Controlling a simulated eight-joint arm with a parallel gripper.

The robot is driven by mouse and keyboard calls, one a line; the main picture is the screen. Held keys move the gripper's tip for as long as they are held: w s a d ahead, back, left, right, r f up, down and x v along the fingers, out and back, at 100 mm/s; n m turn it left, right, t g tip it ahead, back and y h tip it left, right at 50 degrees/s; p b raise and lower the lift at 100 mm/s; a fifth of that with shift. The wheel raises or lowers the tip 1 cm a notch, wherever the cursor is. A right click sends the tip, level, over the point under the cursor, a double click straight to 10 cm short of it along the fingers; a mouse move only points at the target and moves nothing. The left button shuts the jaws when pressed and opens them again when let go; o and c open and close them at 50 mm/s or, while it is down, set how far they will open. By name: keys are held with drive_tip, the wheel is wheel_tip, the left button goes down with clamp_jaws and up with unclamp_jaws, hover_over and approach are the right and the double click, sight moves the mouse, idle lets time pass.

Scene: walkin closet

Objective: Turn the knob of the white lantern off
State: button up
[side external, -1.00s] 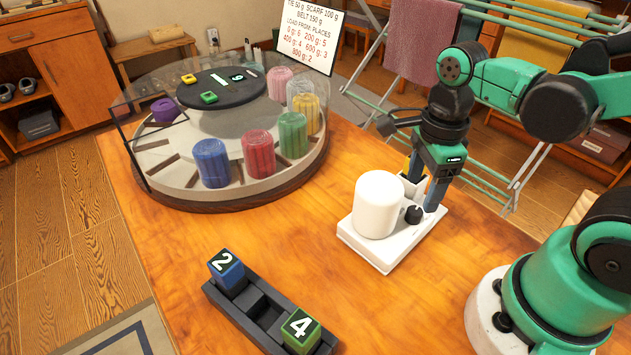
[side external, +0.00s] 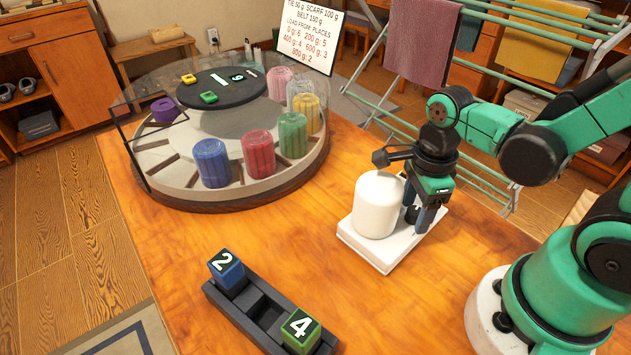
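The white lantern is a rounded white cylinder (side external: 378,204) on a flat white base (side external: 375,256), standing upright on the wooden table. Its small dark knob (side external: 411,214) is on the base, right of the cylinder, and is now partly covered by my gripper. My gripper (side external: 418,214) points down at the knob, with its dark fingers close around or beside it. Whether the fingers touch the knob, and whether they are closed on it, I cannot make out. The knob's pointer direction is hidden.
A round carousel (side external: 225,190) with coloured rolls under a clear cover stands at the left. A dark tray (side external: 240,312) with number blocks 2 and 4 lies in front. A drying rack (side external: 480,165) is behind my arm. The table between tray and lantern is clear.

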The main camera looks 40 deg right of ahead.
sight(415, 210)
clamp_jaws()
drive_tip(key=n, duration=0.4)
drive_tip(key=shift+n, duration=0.4)
drive_tip(key=shift+o, duration=1.1)
unclamp_jaws()
drive_tip(key=shift+r, duration=0.15)
drive_tip(key=shift+r, duration=2.65)
